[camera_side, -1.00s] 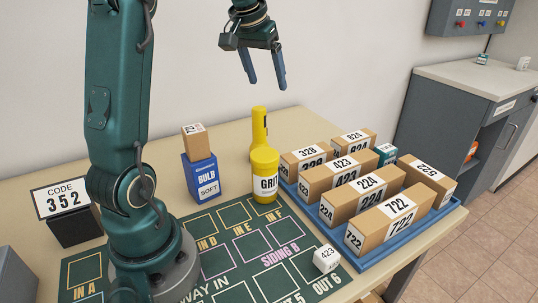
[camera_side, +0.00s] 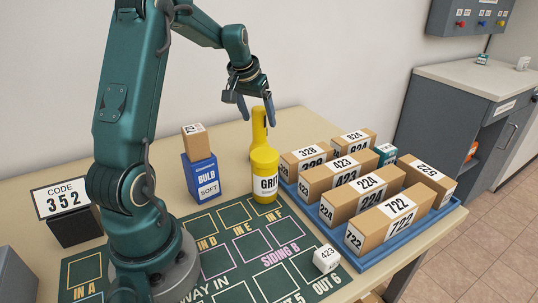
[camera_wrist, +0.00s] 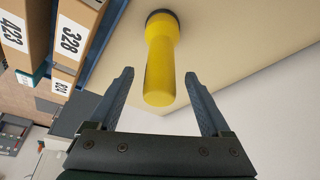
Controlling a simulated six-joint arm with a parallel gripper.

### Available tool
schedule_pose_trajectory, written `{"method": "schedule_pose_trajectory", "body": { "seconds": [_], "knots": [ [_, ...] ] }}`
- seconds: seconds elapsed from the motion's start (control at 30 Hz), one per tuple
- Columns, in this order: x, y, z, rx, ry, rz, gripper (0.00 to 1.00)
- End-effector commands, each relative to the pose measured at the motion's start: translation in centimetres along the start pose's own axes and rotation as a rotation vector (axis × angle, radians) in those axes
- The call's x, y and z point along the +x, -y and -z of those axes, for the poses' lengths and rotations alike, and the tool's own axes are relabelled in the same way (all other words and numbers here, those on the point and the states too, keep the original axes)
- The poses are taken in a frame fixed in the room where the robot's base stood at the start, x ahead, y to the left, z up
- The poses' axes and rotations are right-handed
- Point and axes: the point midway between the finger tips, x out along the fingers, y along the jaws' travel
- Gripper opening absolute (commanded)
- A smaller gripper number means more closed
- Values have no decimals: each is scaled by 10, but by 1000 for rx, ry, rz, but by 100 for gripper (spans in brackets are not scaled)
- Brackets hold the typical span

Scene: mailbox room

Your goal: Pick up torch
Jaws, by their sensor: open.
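The yellow torch (camera_side: 259,127) stands upright on the table, behind the yellow GRIT canister, which hides its lower part in the side view. In the wrist view the torch (camera_wrist: 160,62) shows whole, with its wider dark-rimmed end on the table and its narrower end towards me. My gripper (camera_side: 257,115) is open at the top of the torch in the side view. In the wrist view my gripper's fingers (camera_wrist: 158,88) lie left and right of the torch's near end, with a gap on each side. Nothing is held.
The GRIT canister (camera_side: 265,176) stands just in front of the torch. A blue tray (camera_side: 372,263) of numbered cartons is to the right. The wall is behind.

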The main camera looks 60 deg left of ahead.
Motion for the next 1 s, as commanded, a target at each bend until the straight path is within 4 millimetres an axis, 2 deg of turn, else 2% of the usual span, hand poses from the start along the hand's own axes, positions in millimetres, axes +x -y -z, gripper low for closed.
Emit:
{"method": "schedule_pose_trajectory", "body": {
  "seconds": [0.5,0.87,0.97,1.0],
  "knots": [
    [53,0,-4,0,2,1,82],
    [59,0,-3,0,-1,1,82],
    [59,0,-3,0,-1,1,48],
    [59,0,-3,0,-1,1,32]
  ]
}}
